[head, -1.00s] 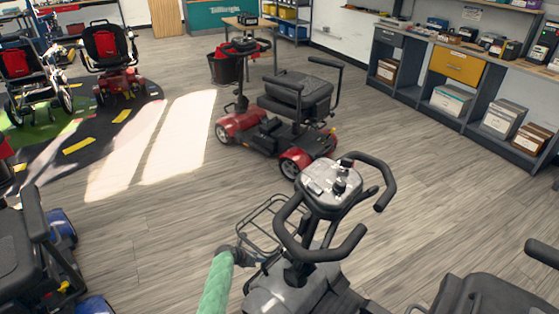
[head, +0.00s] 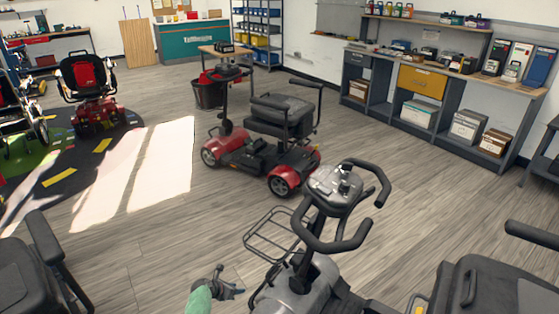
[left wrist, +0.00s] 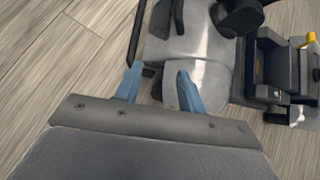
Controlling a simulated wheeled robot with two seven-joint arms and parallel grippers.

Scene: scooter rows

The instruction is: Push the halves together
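A grey scooter front half (head: 297,292) stands at the bottom middle of the head view, with black handlebars (head: 341,240) and a wire basket (head: 272,235). A black scooter seat (head: 490,285) is at the lower right; how its lower part meets the front half is hidden. My left gripper (head: 226,287) is left of the grey front half. In the left wrist view its blue fingers (left wrist: 160,90) are spread with a gap, over the grey body (left wrist: 195,50). A dark scooter part with a yellow piece (left wrist: 280,68) lies right of it. My right gripper is not in view.
A black seat (head: 25,280) is at the lower left. A workbench with a yellow drawer (head: 420,82) lines the right wall.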

